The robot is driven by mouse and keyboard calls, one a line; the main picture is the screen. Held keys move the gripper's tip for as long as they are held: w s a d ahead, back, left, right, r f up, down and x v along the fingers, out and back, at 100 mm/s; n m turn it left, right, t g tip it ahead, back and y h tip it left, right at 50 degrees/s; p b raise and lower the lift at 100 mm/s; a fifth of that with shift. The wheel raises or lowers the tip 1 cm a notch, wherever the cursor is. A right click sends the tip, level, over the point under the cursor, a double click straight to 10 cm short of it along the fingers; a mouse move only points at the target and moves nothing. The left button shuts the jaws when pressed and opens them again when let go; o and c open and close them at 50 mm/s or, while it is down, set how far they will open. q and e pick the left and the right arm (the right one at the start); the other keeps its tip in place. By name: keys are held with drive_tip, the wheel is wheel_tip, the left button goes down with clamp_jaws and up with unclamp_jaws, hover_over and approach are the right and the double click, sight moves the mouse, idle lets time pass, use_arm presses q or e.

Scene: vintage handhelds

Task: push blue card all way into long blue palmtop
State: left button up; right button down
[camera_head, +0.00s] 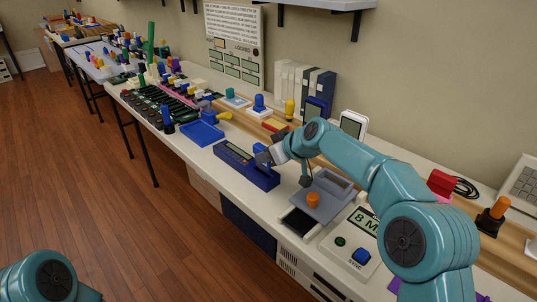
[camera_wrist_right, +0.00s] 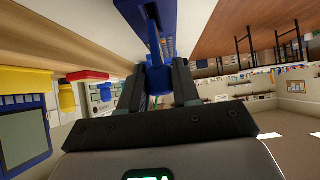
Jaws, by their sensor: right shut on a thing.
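The long blue palmtop (camera_head: 240,166) lies on the white bench near the middle of the head view, with a grey-beige strip along its top. It also shows at the top of the wrist view (camera_wrist_right: 170,28). The card's narrow part reaches toward the palmtop. How deep it sits in the slot is hidden. My left gripper is out of view; only part of my left arm shows.
A blue tray (camera_head: 202,133) lies left of the palmtop. A grey device with an orange knob (camera_head: 313,200) stands close on the right. A panel with a blue button (camera_head: 361,256) is farther right. Binders (camera_head: 305,88) and handhelds stand behind. The floor in front is clear.

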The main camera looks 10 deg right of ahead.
drive_tip(key=shift+f+b, duration=1.2)
drive_tip(key=shift+f, duration=0.05)
drive_tip(key=shift+r, duration=0.1)
idle(0.3)
drive_tip(key=shift+r+p, duration=0.7)
drive_tip(key=shift+r, duration=0.05)
drive_tip(key=shift+f+b, duration=0.85)
idle(1.1)
drive_tip(key=c, duration=0.7)
unclamp_jaws()
drive_tip(key=shift+f, duration=0.1)
drive_tip(key=shift+c, duration=0.2)
drive_tip(key=v, duration=1.6)
drive_tip(key=shift+r+p, duration=0.35)
drive_tip(key=shift+r, duration=0.05)
drive_tip(key=shift+s, duration=0.1)
